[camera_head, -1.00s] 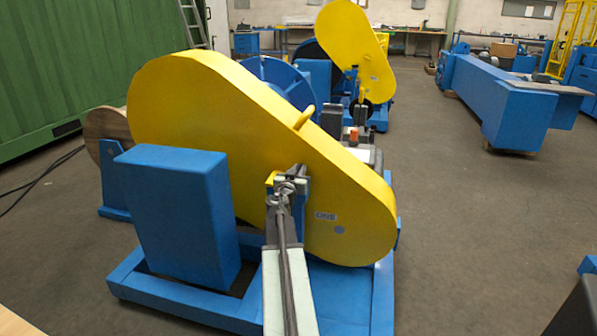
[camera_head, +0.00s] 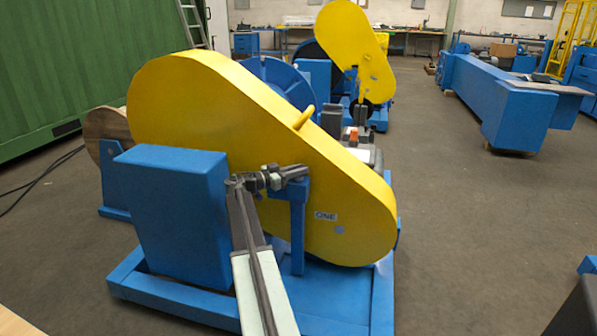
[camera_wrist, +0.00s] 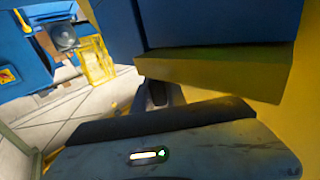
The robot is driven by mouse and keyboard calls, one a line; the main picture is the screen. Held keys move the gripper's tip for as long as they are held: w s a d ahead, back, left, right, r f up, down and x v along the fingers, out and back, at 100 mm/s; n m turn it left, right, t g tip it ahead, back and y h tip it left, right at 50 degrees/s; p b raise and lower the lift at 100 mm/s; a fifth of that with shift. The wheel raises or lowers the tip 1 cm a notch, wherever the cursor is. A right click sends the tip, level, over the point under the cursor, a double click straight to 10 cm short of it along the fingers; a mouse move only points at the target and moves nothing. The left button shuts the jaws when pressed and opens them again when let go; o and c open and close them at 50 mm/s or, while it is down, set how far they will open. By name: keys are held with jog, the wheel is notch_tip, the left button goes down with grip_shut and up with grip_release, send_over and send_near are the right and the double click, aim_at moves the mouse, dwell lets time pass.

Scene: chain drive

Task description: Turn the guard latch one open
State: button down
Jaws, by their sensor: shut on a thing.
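The yellow guard (camera_head: 225,120) labelled ONE covers the near chain drive and is down. A blue post (camera_head: 298,225) stands in front of it, and the latch sits at its top. My gripper (camera_head: 294,173) points to the right there and hides most of the latch in the head view. In the wrist view, a yellow bar (camera_wrist: 215,72), which seems to be the latch, lies under a blue block, close above my gripper (camera_wrist: 160,95). My gripper is shut on the latch, though the contact itself is mostly hidden.
A large blue box (camera_head: 175,215) stands left of my gripper on the blue base frame (camera_head: 340,300). A second drive with a raised yellow guard (camera_head: 355,45) is behind. A long blue beam (camera_head: 500,95) lies at right. The floor between is clear.

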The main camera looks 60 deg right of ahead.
jog(key=m+g+y, duration=0.1)
jog(key=g, duration=0.1)
jog(key=m+g+y, duration=0.1)
jog(key=m, duration=0.1)
jog(key=shift+w+d+g+y, duration=0.1)
jog(key=shift+d+g+y, duration=0.05)
jog(key=shift+g+y, duration=0.2)
jog(key=shift+m+g+y, duration=0.7)
jog(key=shift+g+y, duration=0.05)
jog(key=shift+g, duration=0.1)
jog(key=shift+s, duration=0.2)
jog(key=c, duration=1.4)
grip_release()
jog(key=shift+o, duration=0.2)
notch_tip(320, 180, up, 4)
jog(key=p, duration=0.4)
jog(key=shift+r, duration=0.1)
jog(key=s+a+p, duration=0.1)
jog(key=s+a, duration=0.8)
jog(key=a, duration=0.4)
jog(key=shift+a+r, duration=0.2)
jog(key=shift+r, duration=0.2)
jog(key=shift+s, duration=0.1)
